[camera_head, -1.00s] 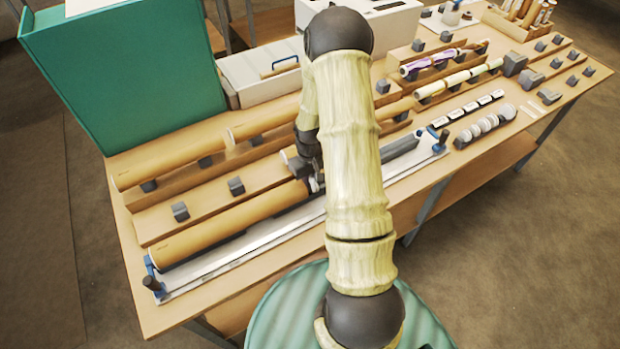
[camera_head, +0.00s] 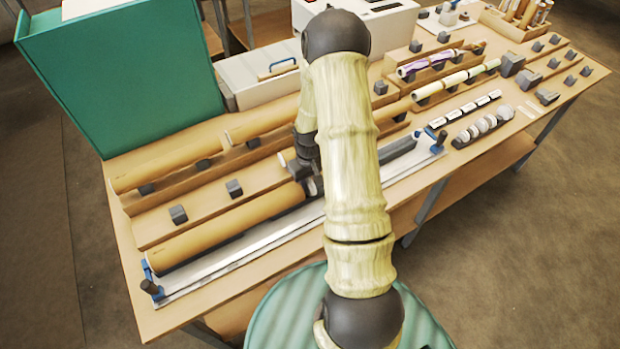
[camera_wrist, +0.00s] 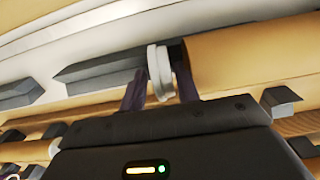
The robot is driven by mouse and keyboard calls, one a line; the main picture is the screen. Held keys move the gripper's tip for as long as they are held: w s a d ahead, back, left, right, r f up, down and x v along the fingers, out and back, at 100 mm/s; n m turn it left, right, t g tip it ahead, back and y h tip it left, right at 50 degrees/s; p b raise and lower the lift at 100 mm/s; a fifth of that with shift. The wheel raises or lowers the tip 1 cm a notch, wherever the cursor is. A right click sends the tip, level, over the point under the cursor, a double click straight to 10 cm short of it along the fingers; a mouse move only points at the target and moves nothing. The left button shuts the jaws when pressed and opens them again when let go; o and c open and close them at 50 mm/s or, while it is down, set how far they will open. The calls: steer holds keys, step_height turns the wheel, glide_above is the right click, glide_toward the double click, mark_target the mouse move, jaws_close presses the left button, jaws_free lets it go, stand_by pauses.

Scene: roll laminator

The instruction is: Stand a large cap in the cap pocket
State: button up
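My gripper (camera_wrist: 160,85) has its two dark fingers on either side of a pale round cap (camera_wrist: 158,72) in the wrist view and appears shut on it. The cap stands on edge, beside the end of a brown tube (camera_wrist: 250,55); one finger is between the cap and the tube. In the head view the brown tube (camera_head: 225,228) lies in the long clamp fixture at the front of the table, and my gripper (camera_head: 313,180) is at its right end, partly behind my arm. Several pale caps (camera_head: 483,128) stand in a dark rack at the right; its pockets are too small to judge.
A row of black-and-white pieces (camera_head: 476,107) lies behind the cap rack. Blue clamps (camera_head: 437,140) mark the fixture's ends. More brown tubes (camera_head: 170,162) lie on stepped shelves behind. A green box (camera_head: 125,75) rises at the back left. Grey blocks (camera_head: 511,65) stand at the right.

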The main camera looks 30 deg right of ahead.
steer(key=shift+a, duration=0.3)
step_height(320, 180, up, 17)
steer(key=b, duration=0.3)
steer(key=shift+d+r, duration=0.2)
steer(key=shift+d, duration=0.1)
stand_by(0.5)
steer(key=s+a+t, duration=0.2)
steer(key=s+a, duration=1)
steer(key=a, duration=0.2)
steer(key=shift+s+r+t, duration=0.25)
steer(key=shift+r+t, duration=0.05)
steer(key=shift+w, duration=0.1)
